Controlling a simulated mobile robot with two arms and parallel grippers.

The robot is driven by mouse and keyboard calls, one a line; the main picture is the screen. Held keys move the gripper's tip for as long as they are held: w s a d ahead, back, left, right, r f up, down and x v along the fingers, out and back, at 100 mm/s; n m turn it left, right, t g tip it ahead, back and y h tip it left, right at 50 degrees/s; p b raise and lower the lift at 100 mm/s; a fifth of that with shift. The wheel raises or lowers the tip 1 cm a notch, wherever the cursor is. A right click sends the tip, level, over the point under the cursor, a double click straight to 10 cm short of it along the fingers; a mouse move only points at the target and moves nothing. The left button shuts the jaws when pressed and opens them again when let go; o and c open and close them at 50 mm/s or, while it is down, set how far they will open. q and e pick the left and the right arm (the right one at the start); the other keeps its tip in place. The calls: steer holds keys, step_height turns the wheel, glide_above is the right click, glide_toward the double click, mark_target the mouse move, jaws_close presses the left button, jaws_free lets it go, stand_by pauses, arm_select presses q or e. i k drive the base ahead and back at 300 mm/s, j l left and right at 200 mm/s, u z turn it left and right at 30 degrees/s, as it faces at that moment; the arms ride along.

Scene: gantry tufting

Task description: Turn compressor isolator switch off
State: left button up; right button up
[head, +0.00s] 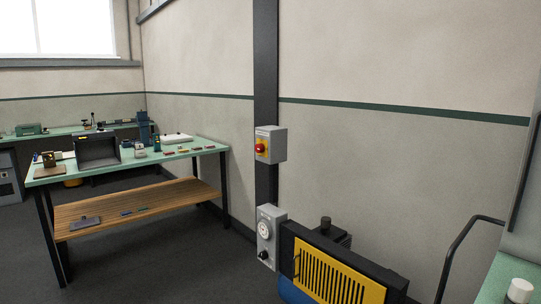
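A grey box with a red knob on a yellow plate, which looks like the isolator switch (279,145), is fixed to the dark wall column (265,60) near the middle of the head view. The knob's setting is too small to read. Below it is a second grey box (266,222) with a round white dial and a black knob. The compressor (372,290), with a yellow slotted guard and a blue part under it, stands at the lower right of the column. Neither of my grippers is in view.
A green-topped workbench (205,147) with a wooden lower shelf (150,203) and small tools stands left of the column. A dark bent rail (452,250) and a green surface (495,285) with a white cylinder (520,290) are at right. Dark floor (175,265) shows clear before the workbench.

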mark_target(259, 148)
steer(key=i+j+z, duration=0.4)
steer(key=i+j, duration=0.4)
steer(key=i, duration=0.05)
